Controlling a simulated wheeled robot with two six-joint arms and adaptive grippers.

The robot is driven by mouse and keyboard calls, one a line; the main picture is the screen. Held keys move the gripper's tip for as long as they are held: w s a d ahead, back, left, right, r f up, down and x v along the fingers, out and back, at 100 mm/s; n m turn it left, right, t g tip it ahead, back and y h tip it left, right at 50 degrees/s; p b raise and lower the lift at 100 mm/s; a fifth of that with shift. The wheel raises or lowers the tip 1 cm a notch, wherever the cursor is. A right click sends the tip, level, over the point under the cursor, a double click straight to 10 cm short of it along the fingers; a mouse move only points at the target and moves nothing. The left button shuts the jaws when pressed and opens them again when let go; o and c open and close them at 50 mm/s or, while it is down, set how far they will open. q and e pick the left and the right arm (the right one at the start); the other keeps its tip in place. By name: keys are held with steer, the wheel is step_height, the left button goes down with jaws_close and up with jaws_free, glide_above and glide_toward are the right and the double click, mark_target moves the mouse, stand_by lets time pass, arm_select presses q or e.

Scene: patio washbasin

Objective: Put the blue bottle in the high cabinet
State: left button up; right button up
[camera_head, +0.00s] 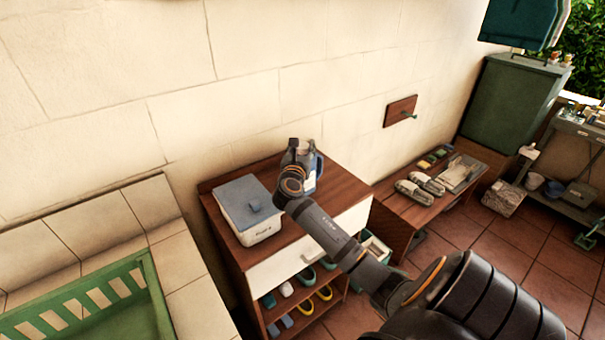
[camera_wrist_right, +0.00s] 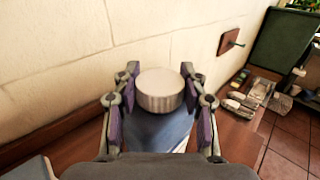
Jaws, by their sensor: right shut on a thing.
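The blue bottle (camera_head: 317,166) is upright at the back of the wooden shelf unit, close to the wall, partly hidden by my right gripper (camera_head: 297,155). In the right wrist view the bottle (camera_wrist_right: 158,130) shows a round pale cap and a blue body between the purple-padded fingers of my right gripper (camera_wrist_right: 160,76), which is shut on it. I cannot tell whether its base touches the wood. A teal wall cabinet (camera_head: 518,20) is cut off at the top right; its inside does not show. My left gripper is out of view.
A white bin with a blue-grey lid (camera_head: 250,205) stands left of the bottle. A wooden peg board (camera_head: 400,111) sticks out from the wall. A low bench (camera_head: 400,225) holds shoes, and a green floor cabinet (camera_head: 510,105) stands behind it.

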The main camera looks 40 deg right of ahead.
jaws_close()
